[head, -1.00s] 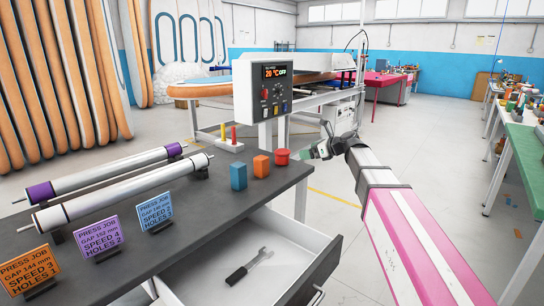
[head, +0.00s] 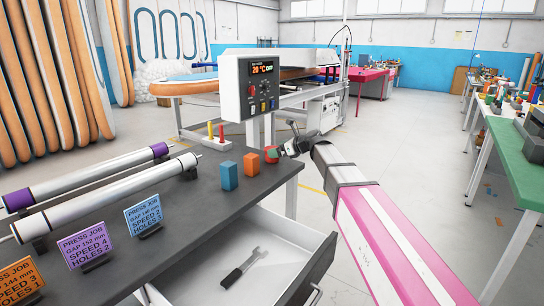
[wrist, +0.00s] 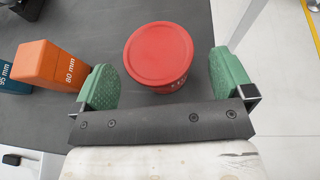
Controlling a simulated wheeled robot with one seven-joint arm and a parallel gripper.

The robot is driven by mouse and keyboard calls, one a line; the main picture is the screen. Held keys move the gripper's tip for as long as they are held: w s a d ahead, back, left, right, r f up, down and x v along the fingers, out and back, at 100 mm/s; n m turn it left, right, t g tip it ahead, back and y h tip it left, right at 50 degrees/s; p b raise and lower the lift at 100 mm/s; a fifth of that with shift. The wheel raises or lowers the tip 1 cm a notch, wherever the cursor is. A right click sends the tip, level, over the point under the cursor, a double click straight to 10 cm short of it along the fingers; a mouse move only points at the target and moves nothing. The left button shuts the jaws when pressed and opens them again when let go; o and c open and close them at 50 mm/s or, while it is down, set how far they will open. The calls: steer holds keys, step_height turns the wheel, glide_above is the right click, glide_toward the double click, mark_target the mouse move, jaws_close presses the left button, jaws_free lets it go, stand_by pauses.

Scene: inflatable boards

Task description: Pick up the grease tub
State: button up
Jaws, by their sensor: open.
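The red round tub, which I take for the grease tub (wrist: 158,55), stands upright on the dark bench top. In the head view the tub (head: 271,155) is partly hidden by my gripper (head: 291,147). In the wrist view my gripper (wrist: 163,85) is open, with one green-padded finger to the left and one to the right of the tub's near side. Gaps show between the tub and both pads. I see the tub's lid from above and some marking on its side.
An orange block (wrist: 50,66) marked 80 mm stands close to the left finger, with a blue block (wrist: 15,77) beyond it. An open drawer (head: 262,262) holding a wrench (head: 244,268) juts out below the bench. Rollers (head: 105,200) and job cards (head: 85,246) lie further left.

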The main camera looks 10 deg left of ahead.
steer(key=x, duration=0.3)
steer(key=shift+a, duration=0.3)
steer(key=c, duration=1)
steer(key=shift+r, duration=0.1)
